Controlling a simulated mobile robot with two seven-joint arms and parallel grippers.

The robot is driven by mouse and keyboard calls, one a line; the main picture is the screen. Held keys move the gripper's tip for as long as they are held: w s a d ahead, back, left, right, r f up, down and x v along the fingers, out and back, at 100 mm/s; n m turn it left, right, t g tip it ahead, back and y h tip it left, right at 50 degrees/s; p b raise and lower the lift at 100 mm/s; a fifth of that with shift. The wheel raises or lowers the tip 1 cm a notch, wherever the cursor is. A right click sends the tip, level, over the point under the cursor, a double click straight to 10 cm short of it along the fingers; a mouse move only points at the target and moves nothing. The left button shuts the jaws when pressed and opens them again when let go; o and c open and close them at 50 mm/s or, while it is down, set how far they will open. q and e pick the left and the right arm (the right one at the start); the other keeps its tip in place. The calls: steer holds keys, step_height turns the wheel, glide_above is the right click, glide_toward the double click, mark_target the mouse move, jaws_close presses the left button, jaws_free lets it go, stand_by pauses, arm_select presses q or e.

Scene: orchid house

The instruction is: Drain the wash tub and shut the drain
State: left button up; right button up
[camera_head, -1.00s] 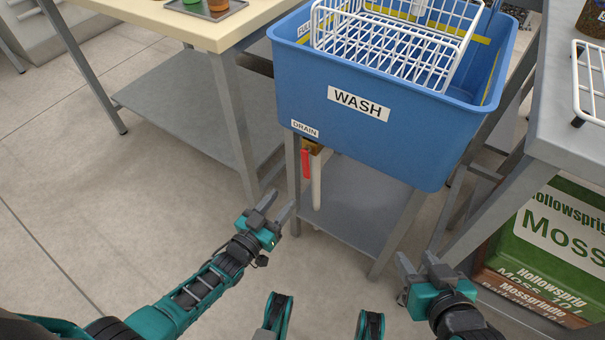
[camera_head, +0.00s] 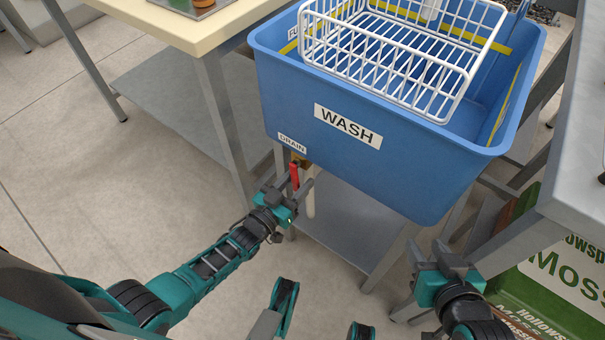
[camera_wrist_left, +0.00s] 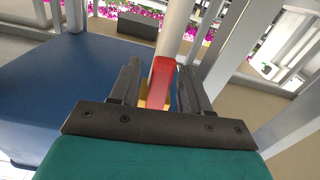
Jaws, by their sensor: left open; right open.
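The blue wash tub (camera_head: 300,110), labelled WASH and DRAIN, stands on a grey metal stand. Its brass drain valve (camera_head: 300,160) with a red lever (camera_head: 294,176) sits under the tub's front left corner, above a white pipe (camera_head: 310,200). My left gripper (camera_head: 290,183) is open at the lever. In the left wrist view the red lever (camera_wrist_left: 162,82) stands between the two open fingers (camera_wrist_left: 158,88), not visibly gripped. My right gripper (camera_head: 442,258) is open and empty, in front of the stand at the right. The tub's water level cannot be told.
A white wire basket (camera_head: 400,60) sits in the top of the tub. A cream-topped table (camera_head: 200,30) stands at the left and a grey bench (camera_head: 585,150) at the right. Floor is clear at left.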

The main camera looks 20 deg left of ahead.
arm_select(q)
jaws_close()
stand_by(0.5)
